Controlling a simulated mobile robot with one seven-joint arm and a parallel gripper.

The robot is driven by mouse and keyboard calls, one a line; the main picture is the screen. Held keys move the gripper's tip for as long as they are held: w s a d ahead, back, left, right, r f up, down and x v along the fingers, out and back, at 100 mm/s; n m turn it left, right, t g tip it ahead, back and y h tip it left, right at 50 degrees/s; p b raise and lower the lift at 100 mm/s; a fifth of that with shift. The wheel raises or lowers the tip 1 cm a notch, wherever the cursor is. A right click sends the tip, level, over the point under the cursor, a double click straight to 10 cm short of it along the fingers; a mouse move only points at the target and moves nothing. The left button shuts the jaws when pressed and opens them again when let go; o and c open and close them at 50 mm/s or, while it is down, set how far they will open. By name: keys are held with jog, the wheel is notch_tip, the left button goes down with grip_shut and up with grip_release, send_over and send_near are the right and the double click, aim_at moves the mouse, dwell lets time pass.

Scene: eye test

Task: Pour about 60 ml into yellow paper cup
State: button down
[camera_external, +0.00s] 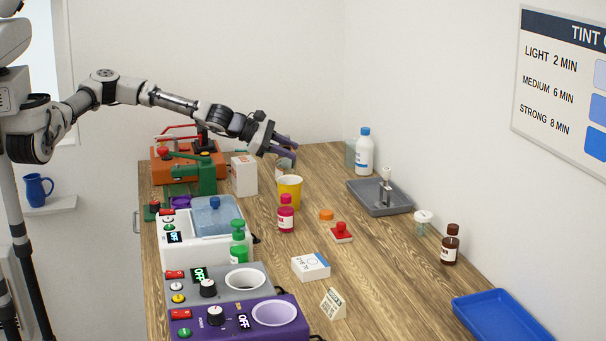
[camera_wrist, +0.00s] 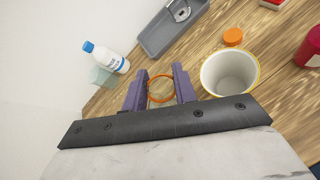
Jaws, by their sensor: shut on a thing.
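The yellow paper cup (camera_external: 290,190) stands upright on the wooden table. In the wrist view, the cup (camera_wrist: 229,75) is right of my fingers, its pale inside looking empty. My gripper (camera_external: 284,146) is above and just behind the cup; its purple fingers are shut on a clear vessel (camera_external: 286,163) with an orange rim. In the wrist view, the orange rim (camera_wrist: 161,76) shows between the fingertips of my gripper (camera_wrist: 159,88). The vessel's contents and exact tilt cannot be told. No stream is visible. An orange cap (camera_external: 326,214) lies on the table.
A white bottle with a blue cap (camera_external: 364,153) and a clear beaker (camera_external: 350,154) stand at the back. A grey tray (camera_external: 398,207) is right of the cup. A red bottle (camera_external: 286,218) stands in front, a white box (camera_external: 244,174) to its left.

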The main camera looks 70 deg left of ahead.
jog(key=shift+s+d+f+m+y, duration=0.15)
jog(key=shift+d+m+y, duration=0.2)
jog(key=shift+d, duration=0.3)
jog(key=m+y+b, duration=0.1)
jog(key=b, duration=0.2)
jog(key=d+m+t+y+b, duration=0.1)
jog(key=m+y+b, duration=0.1)
jog(key=b, duration=0.1)
jog(key=d+f+m+y+b, duration=0.1)
jog(key=m+b, duration=0.1)
jog(key=b, duration=0.1)
jog(key=shift+s, duration=0.1)
jog(key=shift+d+r+m+t+y, duration=0.15)
jog(key=shift+r+m+t+y, duration=0.1)
jog(key=shift+r+t, duration=0.05)
jog(key=shift+d+r, duration=0.15)
jog(key=shift+s+d+f+m+y, duration=0.1)
jog(key=shift+d+f+m+y, duration=0.25)
jog(key=shift+m, duration=0.25)
